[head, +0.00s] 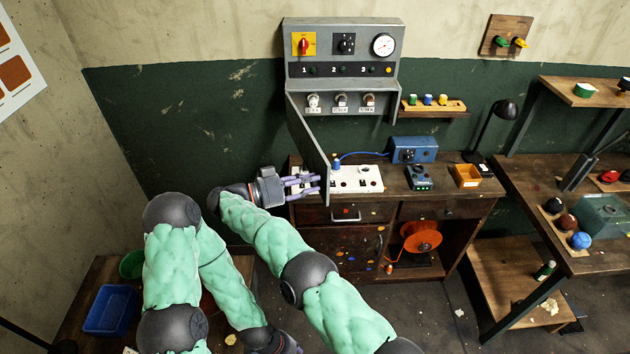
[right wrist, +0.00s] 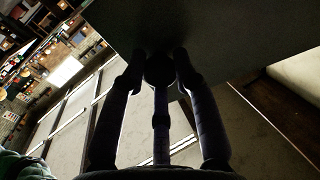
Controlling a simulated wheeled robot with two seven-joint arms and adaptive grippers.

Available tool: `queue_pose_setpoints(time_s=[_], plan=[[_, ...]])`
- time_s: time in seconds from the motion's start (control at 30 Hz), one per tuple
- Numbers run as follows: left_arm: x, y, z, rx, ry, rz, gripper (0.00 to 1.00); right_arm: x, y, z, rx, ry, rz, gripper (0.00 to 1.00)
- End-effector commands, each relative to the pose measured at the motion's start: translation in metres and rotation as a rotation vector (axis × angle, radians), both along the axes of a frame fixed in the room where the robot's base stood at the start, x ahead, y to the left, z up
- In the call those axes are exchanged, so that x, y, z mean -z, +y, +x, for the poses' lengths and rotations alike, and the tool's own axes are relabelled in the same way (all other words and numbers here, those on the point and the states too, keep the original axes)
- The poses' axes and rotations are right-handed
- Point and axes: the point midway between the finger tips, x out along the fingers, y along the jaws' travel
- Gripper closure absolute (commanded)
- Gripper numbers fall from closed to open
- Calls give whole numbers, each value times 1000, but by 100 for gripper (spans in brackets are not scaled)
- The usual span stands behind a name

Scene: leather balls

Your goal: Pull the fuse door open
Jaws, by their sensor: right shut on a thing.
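The grey fuse door (head: 308,140) stands swung out from the left side of the grey wall box (head: 344,52), and the fuses (head: 341,100) behind it show. My right gripper (head: 304,184) is at the door's lower left side. In the right wrist view its fingers (right wrist: 160,62) are closed around a dark round knob (right wrist: 160,72) on the dark door panel (right wrist: 225,40). The knob is hidden in the head view. My left gripper (head: 285,346) is low at the bottom edge, mostly cut off, away from the door.
A blue tray (head: 111,310) and a green bowl (head: 132,264) are at lower left. The wall left of the door is clear.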

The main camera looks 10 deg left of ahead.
Motion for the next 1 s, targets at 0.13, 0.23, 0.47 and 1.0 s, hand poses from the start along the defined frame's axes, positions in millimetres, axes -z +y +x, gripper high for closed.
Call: queue_pose_setpoints(time_s=[0.13, 0.23, 0.47, 1.0], plan=[[-1, 0, 0, 0, 0, 0, 60, -10, 4, 0, 10, -19, 6, 100], [-1, 0, 0, 0, 0, 0, 60, -10, 5, 0, 13, -20, 7, 100], [-1, 0, 0, 0, 0, 0, 60, -11, 5, 0, 13, -21, 8, 100], [0, 0, 0, 0, 0, 0, 60, -6, 5, -1, 13, -9, 3, 46]])
